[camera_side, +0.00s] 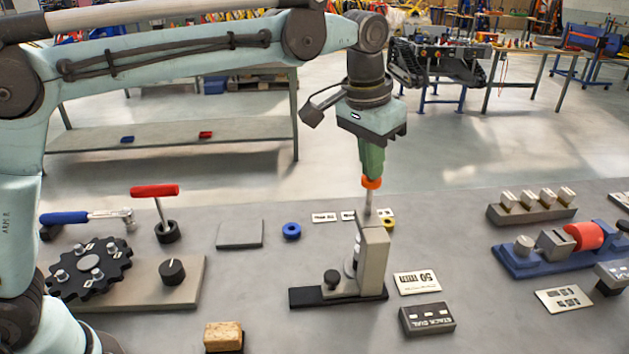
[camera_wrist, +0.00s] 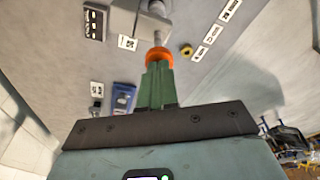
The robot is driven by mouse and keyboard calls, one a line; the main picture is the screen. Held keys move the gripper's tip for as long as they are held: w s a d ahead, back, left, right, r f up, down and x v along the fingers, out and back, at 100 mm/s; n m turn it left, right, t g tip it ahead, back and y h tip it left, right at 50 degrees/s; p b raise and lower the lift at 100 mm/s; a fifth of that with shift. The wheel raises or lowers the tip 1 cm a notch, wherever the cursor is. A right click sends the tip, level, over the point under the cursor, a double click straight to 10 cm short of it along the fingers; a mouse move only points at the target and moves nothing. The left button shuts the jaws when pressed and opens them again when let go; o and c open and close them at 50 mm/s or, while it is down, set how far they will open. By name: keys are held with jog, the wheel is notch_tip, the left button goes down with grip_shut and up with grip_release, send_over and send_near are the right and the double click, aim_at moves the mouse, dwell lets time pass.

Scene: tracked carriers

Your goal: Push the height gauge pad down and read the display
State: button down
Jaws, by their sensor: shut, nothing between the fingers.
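The height gauge is a grey upright block (camera_side: 374,258) on a black base (camera_side: 309,297), with a black knob at its side. In the wrist view its grey body (camera_wrist: 152,24) is partly visible near the top edge. My gripper (camera_side: 371,183) points down above the gauge, its green fingers shut and orange at the tip; the fingertips also show in the wrist view (camera_wrist: 158,55). A thin metal rod (camera_side: 368,203) runs between the orange tip and the gauge top. I cannot tell whether the tip presses on it.
A white card (camera_side: 417,282) lies behind the box. A blue ring (camera_side: 291,231) and grey plate (camera_side: 240,234) lie left of the gauge. A board with a black toothed wheel (camera_side: 90,269) stands farther left. A blue fixture with a red cylinder (camera_side: 582,236) stands right.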

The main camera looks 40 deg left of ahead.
jog(key=shift+f, duration=0.95)
dwell(1.1)
jog(key=shift+r, duration=3.25)
jog(key=shift+s+a, duration=0.2)
jog(key=shift+a, duration=0.25)
jog(key=s+a+f+n+t, duration=0.2)
jog(key=s+a+f+t, duration=0.1)
jog(key=s+a, duration=0.6)
jog(key=s+a+f+n+t, duration=0.1)
jog(key=s+a+f+t, duration=0.1)
jog(key=s+a+f, duration=0.6)
jog(key=shift+s+f+y, duration=0.25)
jog(key=shift+f+y, duration=0.05)
jog(key=shift+f, duration=0.5)
